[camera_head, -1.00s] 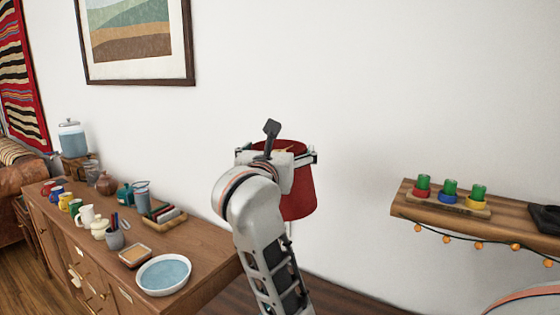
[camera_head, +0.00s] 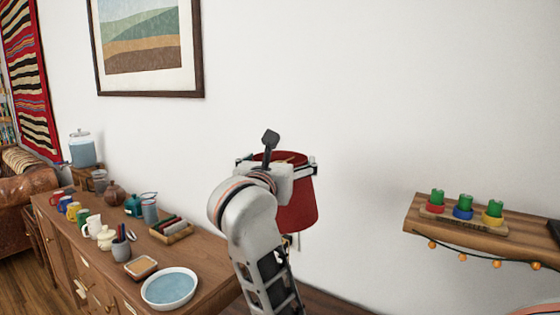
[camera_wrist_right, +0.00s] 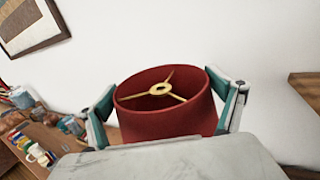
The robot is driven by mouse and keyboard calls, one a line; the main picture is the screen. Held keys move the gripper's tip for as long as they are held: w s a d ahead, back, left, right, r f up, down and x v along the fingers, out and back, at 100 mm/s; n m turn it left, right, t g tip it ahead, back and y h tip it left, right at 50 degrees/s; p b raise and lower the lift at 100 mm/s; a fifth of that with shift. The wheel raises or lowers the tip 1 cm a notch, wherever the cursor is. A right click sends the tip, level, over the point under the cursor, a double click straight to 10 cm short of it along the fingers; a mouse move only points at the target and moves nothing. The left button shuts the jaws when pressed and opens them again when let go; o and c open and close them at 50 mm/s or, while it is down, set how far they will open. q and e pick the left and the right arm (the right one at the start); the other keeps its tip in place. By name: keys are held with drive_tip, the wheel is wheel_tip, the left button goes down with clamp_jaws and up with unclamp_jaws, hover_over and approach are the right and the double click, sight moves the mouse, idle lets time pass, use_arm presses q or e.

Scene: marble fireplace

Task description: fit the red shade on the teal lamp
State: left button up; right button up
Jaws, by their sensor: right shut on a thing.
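The red shade (camera_head: 299,208) is a tapered drum, with a brass three-spoke ring across its open top that shows in the right wrist view (camera_wrist_right: 165,126). My right gripper (camera_head: 277,166) is shut on the shade, one finger on each side near the rim. The shade hangs roughly upright in the air in front of the white wall, clear of the sideboard and the wooden shelf. My arm hides its left part in the head view. I see no teal lamp in these frames. My left gripper is not in view.
A wooden sideboard (camera_head: 208,257) at left carries mugs, a teal pot (camera_head: 133,205), a tray (camera_head: 171,231) and a wide bowl (camera_head: 169,288). A wooden shelf (camera_head: 425,218) with small coloured pieces and string lights juts in at right. The wall between is bare.

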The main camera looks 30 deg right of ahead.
use_arm(q)
drive_tip(key=b, duration=0.1)
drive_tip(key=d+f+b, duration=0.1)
drive_tip(key=b, duration=0.1)
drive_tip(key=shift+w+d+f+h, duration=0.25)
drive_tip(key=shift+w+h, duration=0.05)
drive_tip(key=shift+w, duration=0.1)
use_arm(e)
wheel_tip(320, 180, down, 4)
drive_tip(key=shift+f, duration=0.15)
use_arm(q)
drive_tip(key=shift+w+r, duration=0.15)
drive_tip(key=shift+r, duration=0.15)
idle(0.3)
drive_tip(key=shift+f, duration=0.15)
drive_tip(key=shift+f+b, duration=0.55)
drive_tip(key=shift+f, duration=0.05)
use_arm(e)
drive_tip(key=shift+f, duration=0.9)
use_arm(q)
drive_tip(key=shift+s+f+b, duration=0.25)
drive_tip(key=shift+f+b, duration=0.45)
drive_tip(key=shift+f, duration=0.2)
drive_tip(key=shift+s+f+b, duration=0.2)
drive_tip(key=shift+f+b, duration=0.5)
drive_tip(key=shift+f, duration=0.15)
use_arm(e)
drive_tip(key=shift+f, duration=2.05)
